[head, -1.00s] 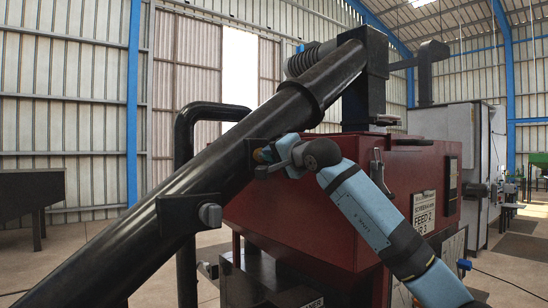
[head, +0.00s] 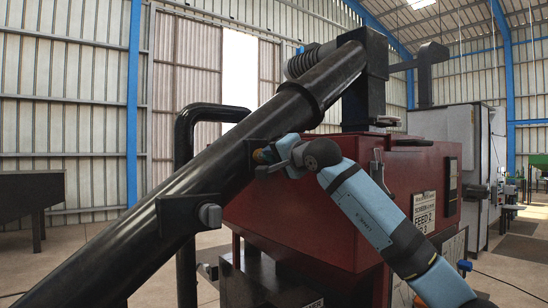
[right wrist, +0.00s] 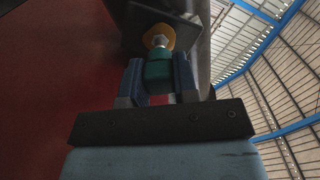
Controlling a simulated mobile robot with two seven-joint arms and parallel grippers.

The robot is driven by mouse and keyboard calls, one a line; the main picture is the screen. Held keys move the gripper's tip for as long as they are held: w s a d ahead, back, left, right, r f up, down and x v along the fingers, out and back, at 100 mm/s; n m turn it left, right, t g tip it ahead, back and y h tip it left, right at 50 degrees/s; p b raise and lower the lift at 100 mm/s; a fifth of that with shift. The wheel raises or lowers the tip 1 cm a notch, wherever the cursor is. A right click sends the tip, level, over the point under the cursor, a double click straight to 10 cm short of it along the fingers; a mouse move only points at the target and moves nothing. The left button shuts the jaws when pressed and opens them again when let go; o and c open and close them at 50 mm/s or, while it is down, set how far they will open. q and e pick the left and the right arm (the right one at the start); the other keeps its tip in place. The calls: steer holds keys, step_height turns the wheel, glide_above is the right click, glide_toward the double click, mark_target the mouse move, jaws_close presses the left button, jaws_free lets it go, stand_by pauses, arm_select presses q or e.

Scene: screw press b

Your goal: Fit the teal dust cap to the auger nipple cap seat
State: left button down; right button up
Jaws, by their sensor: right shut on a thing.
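My right gripper (head: 272,154) is at the underside of the black auger tube (head: 215,165), beside a dark bracket on it. In the right wrist view, the right gripper (right wrist: 158,88) is shut on the teal dust cap (right wrist: 158,72), with a blue finger on each side. Just beyond the cap is a pale metal nipple (right wrist: 159,41) in front of a yellow-orange round piece (right wrist: 157,32) on the dark bracket. The cap is lined up close to the nipple; I cannot tell whether they touch. My left gripper is not in view.
The red press hopper (head: 300,225) stands right behind and below my right forearm. A black bent pipe (head: 184,135) rises behind the tube. A clamp knob (head: 210,215) sticks out lower on the tube. Open floor shows at the left.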

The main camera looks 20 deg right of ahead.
stand_by(0.3)
steer(key=shift+p+x, duration=0.5)
steer(key=shift+x, duration=0.85)
steer(key=o, duration=1)
steer(key=shift+s, duration=0.25)
steer(key=b+v, duration=0.5)
steer(key=v, duration=0.8)
steer(key=shift+s+d+r, duration=0.1)
steer(key=shift+s+d, duration=0.05)
steer(key=shift+s, duration=0.05)
